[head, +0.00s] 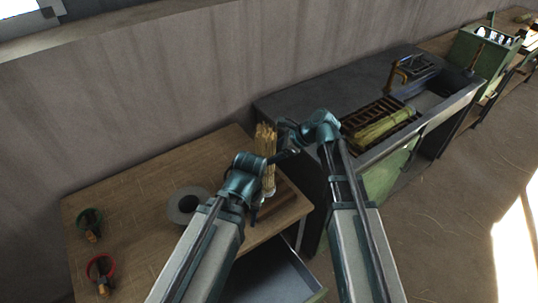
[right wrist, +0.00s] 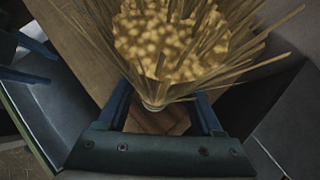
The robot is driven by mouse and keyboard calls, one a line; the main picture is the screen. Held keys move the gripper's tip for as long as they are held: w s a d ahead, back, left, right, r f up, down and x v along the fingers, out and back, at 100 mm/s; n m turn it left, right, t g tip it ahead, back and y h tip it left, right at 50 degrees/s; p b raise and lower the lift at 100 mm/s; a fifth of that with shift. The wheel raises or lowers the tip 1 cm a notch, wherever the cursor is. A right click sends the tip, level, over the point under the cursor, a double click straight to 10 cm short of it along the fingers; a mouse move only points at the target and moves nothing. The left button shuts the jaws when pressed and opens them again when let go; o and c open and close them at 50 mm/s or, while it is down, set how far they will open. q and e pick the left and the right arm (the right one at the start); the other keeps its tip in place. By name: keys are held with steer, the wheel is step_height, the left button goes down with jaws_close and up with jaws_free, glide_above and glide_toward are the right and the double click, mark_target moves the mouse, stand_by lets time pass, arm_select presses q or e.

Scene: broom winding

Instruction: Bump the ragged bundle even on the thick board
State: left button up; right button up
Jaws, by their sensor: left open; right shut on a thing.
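The ragged straw bundle (head: 265,140) stands about upright at the right end of the wooden table, its top ends uneven. In the right wrist view the bundle (right wrist: 172,40) fans out, with a pale band below. My right gripper (right wrist: 160,103) is shut on the bundle from the right side. The thick board (head: 288,194) is a striped wooden block under the bundle; whether the bundle's foot touches it is hidden. My left gripper (head: 268,184) is open beside the bundle, on its near side, and partly covers its lower part.
A grey ring-shaped roll (head: 187,206) lies left of my left arm. A green-rimmed holder (head: 88,218) and a red-rimmed one (head: 101,266) are farther left. An open drawer (head: 268,282) juts out in front. The grey bench (head: 300,98) with yellow-green straw (head: 385,127) stands right.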

mark_target(269, 144)
steer(key=shift+r+p, duration=2.6)
steer(key=shift+f, duration=0.15)
steer(key=shift+f+b, duration=2.45)
steer(key=shift+b, duration=0.15)
steer(key=shift+r, duration=0.15)
step_height(269, 144, up, 5)
steer(key=p, duration=0.5)
steer(key=shift+f, duration=0.25)
steer(key=shift+f+b, duration=2.6)
steer(key=shift+b, duration=0.1)
steer(key=shift+r, duration=0.2)
steer(key=shift+c, duration=0.6)
